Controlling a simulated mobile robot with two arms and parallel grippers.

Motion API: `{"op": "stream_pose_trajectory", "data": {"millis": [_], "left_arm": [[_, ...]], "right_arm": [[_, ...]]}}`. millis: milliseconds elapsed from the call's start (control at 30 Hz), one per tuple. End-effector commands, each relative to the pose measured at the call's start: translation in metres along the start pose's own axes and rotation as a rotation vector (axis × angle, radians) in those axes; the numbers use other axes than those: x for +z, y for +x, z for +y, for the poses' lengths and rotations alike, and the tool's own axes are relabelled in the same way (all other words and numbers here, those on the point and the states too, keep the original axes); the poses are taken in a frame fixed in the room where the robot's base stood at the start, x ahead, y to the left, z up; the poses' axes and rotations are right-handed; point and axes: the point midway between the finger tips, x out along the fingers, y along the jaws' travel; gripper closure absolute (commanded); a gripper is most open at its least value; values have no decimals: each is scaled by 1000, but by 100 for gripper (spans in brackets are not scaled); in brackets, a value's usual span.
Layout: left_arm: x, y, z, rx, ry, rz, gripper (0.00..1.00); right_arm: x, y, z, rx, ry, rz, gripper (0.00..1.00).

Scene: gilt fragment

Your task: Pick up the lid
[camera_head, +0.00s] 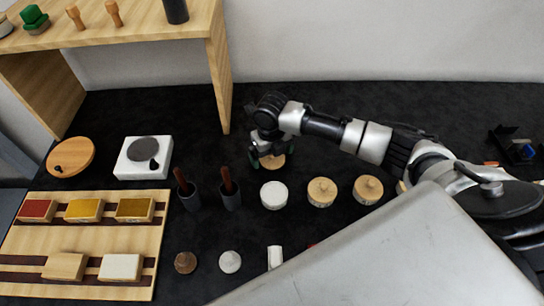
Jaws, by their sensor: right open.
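My right gripper (268,150) reaches in from the right and points down, open, over a small round wooden piece (273,161). The gripper partly hides this piece, and I cannot tell whether it is a lid or whether the fingers touch it. Two round wooden pots with knobbed lids, one (321,192) and another (368,189), stand to the right in front of it. A white round pot or disc (273,195) stands just in front of the gripper. My left gripper is not in view.
Two dark mortars with pestles (230,192) stand left of the white disc. A wooden rack (85,237) with coloured blocks lies at left. A white slab (143,158) and a round wooden board (70,157) lie behind it. A wooden shelf (219,70) rises behind.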

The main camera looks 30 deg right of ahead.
Motion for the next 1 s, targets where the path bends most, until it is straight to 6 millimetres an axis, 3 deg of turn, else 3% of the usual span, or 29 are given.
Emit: {"op": "stream_pose_trajectory", "data": {"millis": [67, 400, 767, 1000], "left_arm": [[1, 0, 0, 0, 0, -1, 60], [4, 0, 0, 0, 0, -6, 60], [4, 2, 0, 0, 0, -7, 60], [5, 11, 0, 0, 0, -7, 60]], "right_arm": [[0, 0, 0, 0, 0, 0, 0], [0, -1, 0, 0, 0, 0, 48], [1, -7, 0, 0, 0, -1, 48], [-1, -44, -1, 0, -2, -4, 48]]}}
